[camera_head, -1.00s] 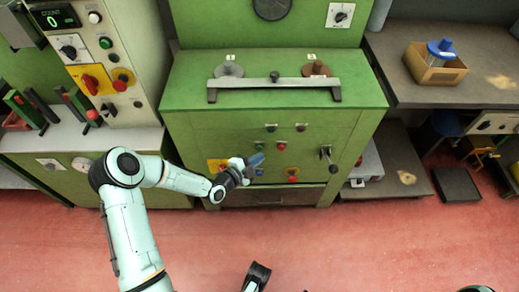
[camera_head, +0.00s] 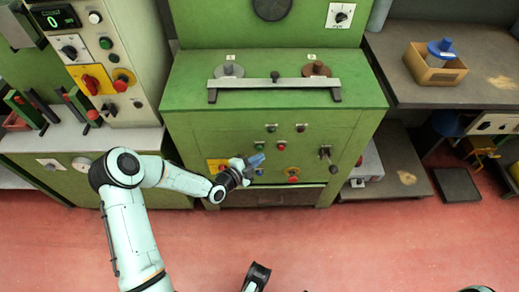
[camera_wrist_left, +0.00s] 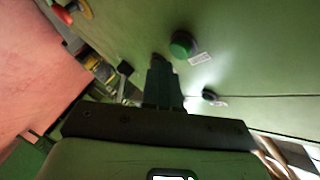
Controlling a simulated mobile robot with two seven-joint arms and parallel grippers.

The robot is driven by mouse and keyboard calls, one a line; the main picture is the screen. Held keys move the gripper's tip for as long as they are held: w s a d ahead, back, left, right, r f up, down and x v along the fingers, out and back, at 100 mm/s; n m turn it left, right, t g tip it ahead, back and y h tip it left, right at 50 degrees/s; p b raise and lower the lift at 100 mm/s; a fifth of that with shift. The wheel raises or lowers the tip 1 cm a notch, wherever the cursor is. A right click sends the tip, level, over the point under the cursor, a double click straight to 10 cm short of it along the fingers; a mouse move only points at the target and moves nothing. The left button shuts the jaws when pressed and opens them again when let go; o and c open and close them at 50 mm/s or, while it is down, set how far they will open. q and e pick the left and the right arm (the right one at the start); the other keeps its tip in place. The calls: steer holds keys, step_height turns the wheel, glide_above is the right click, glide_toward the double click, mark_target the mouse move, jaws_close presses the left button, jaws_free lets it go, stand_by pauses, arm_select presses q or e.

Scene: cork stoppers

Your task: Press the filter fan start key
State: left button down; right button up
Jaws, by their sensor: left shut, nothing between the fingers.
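The machine's green front panel (camera_head: 225,135) carries several small keys. A round green key (camera_wrist_left: 181,43) with a small label is just beyond and right of the fingertips. Contact cannot be told. The labels are too small to read.
A grey bar (camera_head: 274,83) crosses the machine top. A control cabinet (camera_head: 125,50) stands left. The red floor (camera_head: 340,250) in front is clear.

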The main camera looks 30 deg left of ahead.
arm_select(q)
steer(key=shift+w, duration=0.1)
stand_by(0.7)
steer(key=shift+w+a, duration=0.25)
steer(key=shift+w, duration=0.05)
steer(key=shift+w+a+b, duration=0.25)
steer(key=shift+w+b, duration=0.1)
steer(key=shift+b, duration=0.05)
stand_by(0.7)
steer(key=shift+s+d, duration=0.5)
steer(key=shift+s, duration=0.2)
steer(key=s+d, duration=0.1)
steer(key=s, duration=0.2)
steer(key=s+d, duration=0.1)
steer(key=shift+s+d+p, duration=0.15)
steer(key=shift+d+p, duration=0.15)
steer(key=shift+p, duration=0.1)
